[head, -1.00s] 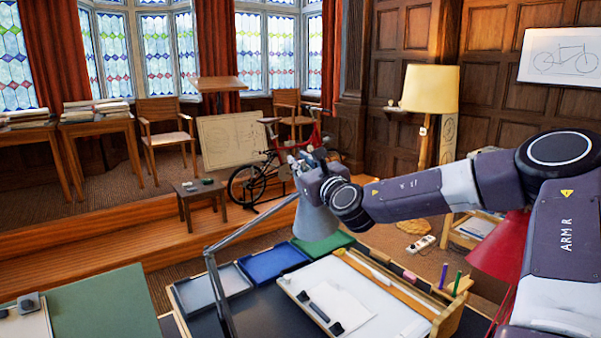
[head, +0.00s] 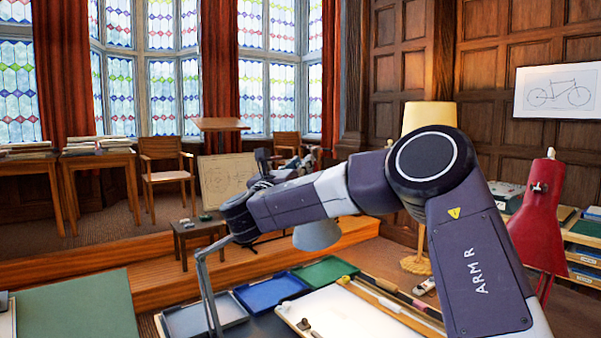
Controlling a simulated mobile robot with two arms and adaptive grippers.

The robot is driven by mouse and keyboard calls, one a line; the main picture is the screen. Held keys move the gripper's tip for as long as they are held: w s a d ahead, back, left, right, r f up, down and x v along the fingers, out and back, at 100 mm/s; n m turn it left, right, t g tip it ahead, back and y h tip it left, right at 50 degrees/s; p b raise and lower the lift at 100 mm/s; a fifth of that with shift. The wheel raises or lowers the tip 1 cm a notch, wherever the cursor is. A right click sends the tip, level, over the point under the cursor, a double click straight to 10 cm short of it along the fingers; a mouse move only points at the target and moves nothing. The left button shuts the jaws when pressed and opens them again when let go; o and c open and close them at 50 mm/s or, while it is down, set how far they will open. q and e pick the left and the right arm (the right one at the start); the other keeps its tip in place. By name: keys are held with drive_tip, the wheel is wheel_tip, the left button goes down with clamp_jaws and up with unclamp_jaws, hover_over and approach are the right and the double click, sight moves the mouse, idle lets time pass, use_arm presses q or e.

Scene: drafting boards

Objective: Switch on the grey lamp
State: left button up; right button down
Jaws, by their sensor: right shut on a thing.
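The grey lamp (head: 317,236) stands at the drafting board in the middle, its jointed arm rising from the front. Its shade hangs mouth down, and no glow shows in it. My right arm crosses in front of the lamp and hides the top of the shade and part of the lamp's arm. My right gripper (head: 282,177) shows only in part above and behind my forearm, at the lamp's head. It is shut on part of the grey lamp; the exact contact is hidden. My left gripper is not in view.
A red lamp (head: 538,215) stands close right of my right arm. Blue (head: 270,293) and green (head: 325,271) trays lie beyond the white drafting sheet (head: 350,316). A small stool (head: 197,231) and a bicycle stand behind. A tall floor lamp (head: 428,115) is at the back.

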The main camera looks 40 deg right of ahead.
drive_tip(key=shift+r+m+g, duration=0.1)
drive_tip(key=shift+m+g, duration=0.3)
drive_tip(key=shift+g, duration=0.2)
drive_tip(key=c, duration=1.8)
unclamp_jaws()
drive_tip(key=shift+d, duration=0.1)
drive_tip(key=v, duration=1.2)
drive_tip(key=shift+f, duration=0.25)
drive_tip(key=shift+w, duration=0.1)
